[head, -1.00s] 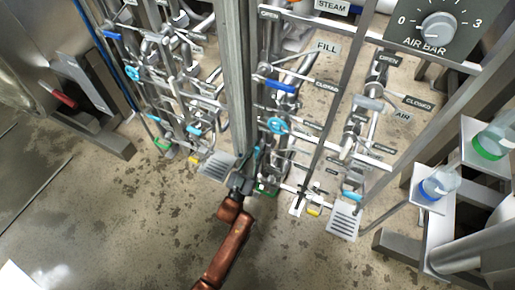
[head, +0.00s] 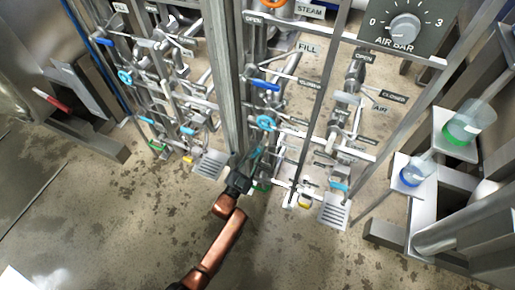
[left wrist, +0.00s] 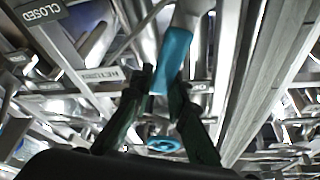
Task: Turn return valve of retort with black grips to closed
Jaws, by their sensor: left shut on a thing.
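My left gripper (head: 250,165) reaches in from below, beside the upright post, at the lower left of the right-hand valve rack. In the left wrist view its two dark fingers (left wrist: 160,92) are shut on a light-blue valve lever (left wrist: 173,60), one finger on each side of its end. A metal stem carries the lever. In the head view the gripper largely hides this lever. A CLOSED plate (left wrist: 42,13) shows at the top left of the wrist view. My right gripper is not in view.
Close by are a grey post (head: 228,90), a light-blue handwheel (head: 265,122) and a dark-blue lever (head: 264,84). A second valve rack stands left. Grey step plates (head: 335,211) lie low at the right. The floor in front is clear.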

